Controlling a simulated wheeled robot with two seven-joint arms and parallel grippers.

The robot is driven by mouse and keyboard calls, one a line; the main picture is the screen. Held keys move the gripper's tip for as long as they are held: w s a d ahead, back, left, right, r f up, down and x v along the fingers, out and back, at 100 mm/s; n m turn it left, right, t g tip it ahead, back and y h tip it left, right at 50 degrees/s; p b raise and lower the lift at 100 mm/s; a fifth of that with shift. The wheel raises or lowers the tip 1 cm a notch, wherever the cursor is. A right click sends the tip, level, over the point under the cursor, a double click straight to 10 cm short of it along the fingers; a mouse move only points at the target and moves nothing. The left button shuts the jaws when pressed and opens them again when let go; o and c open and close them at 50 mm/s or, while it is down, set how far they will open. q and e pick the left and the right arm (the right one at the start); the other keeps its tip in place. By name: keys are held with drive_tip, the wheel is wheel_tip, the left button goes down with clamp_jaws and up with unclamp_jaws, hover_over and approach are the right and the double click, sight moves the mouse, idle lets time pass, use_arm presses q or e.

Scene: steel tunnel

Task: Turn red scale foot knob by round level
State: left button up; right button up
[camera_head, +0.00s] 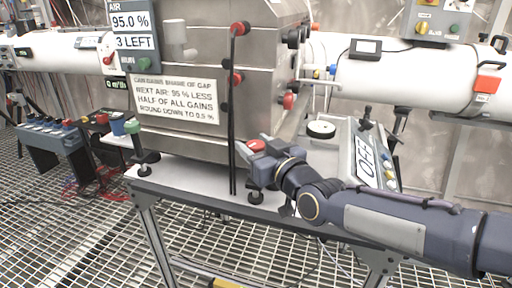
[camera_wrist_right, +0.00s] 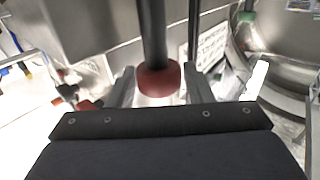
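The red foot knob (camera_head: 256,146) is at the near edge of the grey table, partly covered by my right gripper (camera_head: 250,155). In the right wrist view the red knob (camera_wrist_right: 158,78) on a black rod lies between the two fingers (camera_wrist_right: 158,90). Narrow gaps seem to show on both sides, so the fingers look open around it. My left gripper is out of view.
The steel box (camera_head: 180,100) with a printed sign stands on the table (camera_head: 190,178). Thin dark vertical rods (camera_head: 231,120) rise just left of my right gripper. An OFF panel (camera_head: 365,157) is at the right. Grating floor (camera_head: 80,230) lies open in front.

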drive_tip(key=shift+o, duration=1.1)
drive_tip(key=v, duration=0.7)
drive_tip(key=shift+s+d, duration=0.25)
drive_tip(key=shift+s, duration=0.1)
